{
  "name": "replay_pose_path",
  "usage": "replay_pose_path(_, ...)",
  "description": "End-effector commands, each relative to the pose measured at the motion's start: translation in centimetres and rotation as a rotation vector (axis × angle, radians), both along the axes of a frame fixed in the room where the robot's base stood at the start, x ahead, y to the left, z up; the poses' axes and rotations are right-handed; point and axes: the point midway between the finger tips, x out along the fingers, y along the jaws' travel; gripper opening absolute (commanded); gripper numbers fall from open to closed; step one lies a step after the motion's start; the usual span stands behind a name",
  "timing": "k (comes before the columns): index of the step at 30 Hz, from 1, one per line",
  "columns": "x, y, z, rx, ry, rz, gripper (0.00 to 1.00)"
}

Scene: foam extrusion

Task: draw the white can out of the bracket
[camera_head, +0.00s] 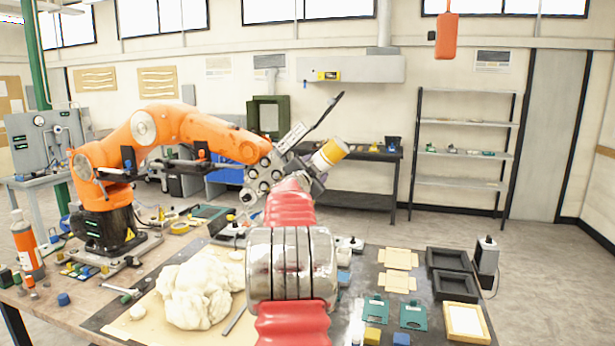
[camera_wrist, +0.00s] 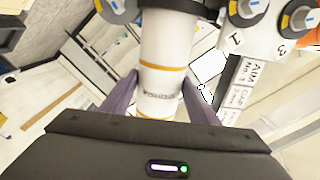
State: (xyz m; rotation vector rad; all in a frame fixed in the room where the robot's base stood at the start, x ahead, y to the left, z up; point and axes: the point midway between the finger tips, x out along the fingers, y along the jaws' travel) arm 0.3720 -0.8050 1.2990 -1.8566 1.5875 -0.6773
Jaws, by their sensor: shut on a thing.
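The white can (camera_head: 322,161) has a yellow end and tilts up to the right beside the orange arm's tool head (camera_head: 266,172). In the wrist view the white can (camera_wrist: 165,50) has yellow bands and dark lettering. My gripper (camera_wrist: 160,88) has its two purple-grey fingers on either side of the can, shut on it. A dark ring (camera_wrist: 178,5), apparently the bracket, crosses the can at the top edge of the wrist view. The can's far end is out of frame there. In the head view my gripper (camera_head: 312,178) is partly hidden behind my red sleeve.
The orange robot arm (camera_head: 190,130) stands on the workbench at left. Its tool head has knobs (camera_wrist: 246,8) and a labelled plate (camera_wrist: 240,85) close to the can's right in the wrist view. A foam heap (camera_head: 198,290) and several frames (camera_head: 465,322) lie on the bench.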

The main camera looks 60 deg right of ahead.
Motion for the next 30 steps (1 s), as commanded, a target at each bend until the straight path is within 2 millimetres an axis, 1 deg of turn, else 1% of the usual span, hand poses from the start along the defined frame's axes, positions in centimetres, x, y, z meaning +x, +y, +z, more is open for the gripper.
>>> replay_pose_path(1,-0.2,0.0,0.3,-0.002,-0.001,-0.001,0.27)
replay_pose_path(30,-2.6,-0.4,2.6,-0.002,-0.002,-0.001,0.27)
